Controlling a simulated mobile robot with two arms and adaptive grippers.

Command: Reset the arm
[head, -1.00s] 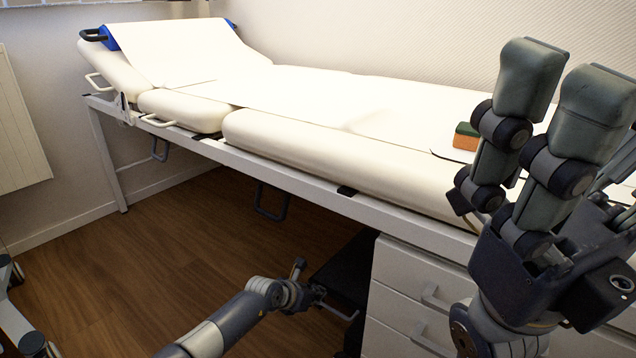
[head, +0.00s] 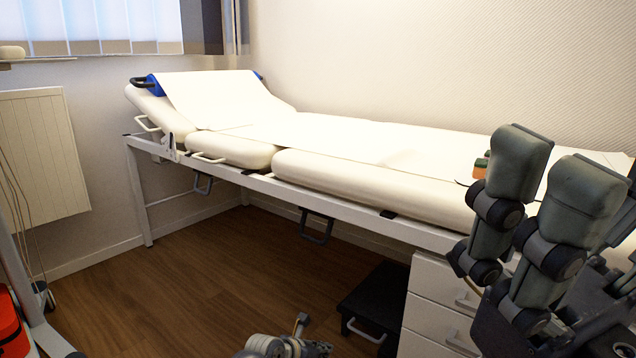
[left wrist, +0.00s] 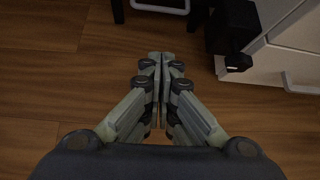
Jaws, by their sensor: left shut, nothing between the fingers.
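My left gripper (left wrist: 160,62) is in the left wrist view, its grey fingers drawn together at the tips with nothing between them. It hangs above the wooden floor, apart from the furniture. In the head view, part of my left arm (head: 278,346) shows at the bottom edge. My right gripper (head: 553,185) is raised at the right in the head view, its thick grey fingers pointing up and standing apart. It is in front of the couch's near right end and is partly cut off by the frame edge. I see nothing held in it.
A white examination couch (head: 372,185) runs along the wall. A white drawer unit (head: 436,290) and a black step (head: 371,308) stand below its right end. An orange and green block (head: 480,169) lies on the couch. The wooden floor (head: 190,300) is open at left.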

